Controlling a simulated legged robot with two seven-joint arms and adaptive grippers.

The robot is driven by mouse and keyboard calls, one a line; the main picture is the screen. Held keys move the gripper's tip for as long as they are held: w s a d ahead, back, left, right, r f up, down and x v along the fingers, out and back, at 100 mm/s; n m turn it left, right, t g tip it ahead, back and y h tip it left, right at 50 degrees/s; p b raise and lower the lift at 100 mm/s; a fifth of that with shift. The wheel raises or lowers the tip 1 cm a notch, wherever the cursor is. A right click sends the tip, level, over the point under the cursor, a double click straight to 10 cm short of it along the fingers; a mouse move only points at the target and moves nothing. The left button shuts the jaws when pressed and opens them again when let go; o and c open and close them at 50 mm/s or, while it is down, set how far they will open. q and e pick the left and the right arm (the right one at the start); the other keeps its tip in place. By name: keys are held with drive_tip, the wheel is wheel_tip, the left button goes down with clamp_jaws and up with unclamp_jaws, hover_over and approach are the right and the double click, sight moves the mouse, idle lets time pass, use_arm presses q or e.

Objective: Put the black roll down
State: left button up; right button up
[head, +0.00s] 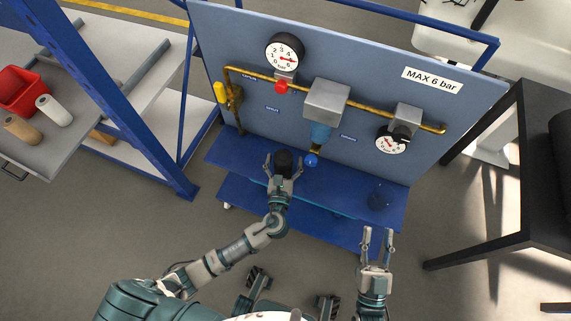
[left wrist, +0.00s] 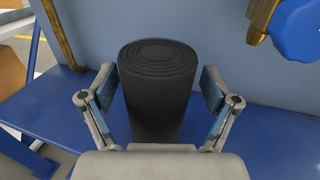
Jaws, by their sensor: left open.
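The black roll (head: 284,161) stands upright on the blue shelf (head: 235,158) below the gauge panel. In the left wrist view the black roll (left wrist: 157,90) stands between the two fingers, with concentric rings on its top. My left gripper (head: 284,163) is open around the roll, and in the left wrist view (left wrist: 157,95) a gap shows between the roll and each finger. The roll's base is partly hidden by my gripper. My right gripper (head: 378,240) is open and empty, in front of the shelf's right part.
A panel (head: 290,118) with brass pipe, gauges and a blue knob (head: 310,160) rises behind the shelf. A red bin (head: 20,90) and rolls lie on the left bench. A black table (head: 520,170) stands right.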

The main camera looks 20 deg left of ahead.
use_arm(q)
drive_tip(key=shift+w+a+f, duration=0.15)
drive_tip(key=shift+w+a, duration=0.05)
drive_tip(key=shift+w, duration=0.5)
drive_tip(key=shift+a, duration=0.15)
drive_tip(key=c, duration=1.3)
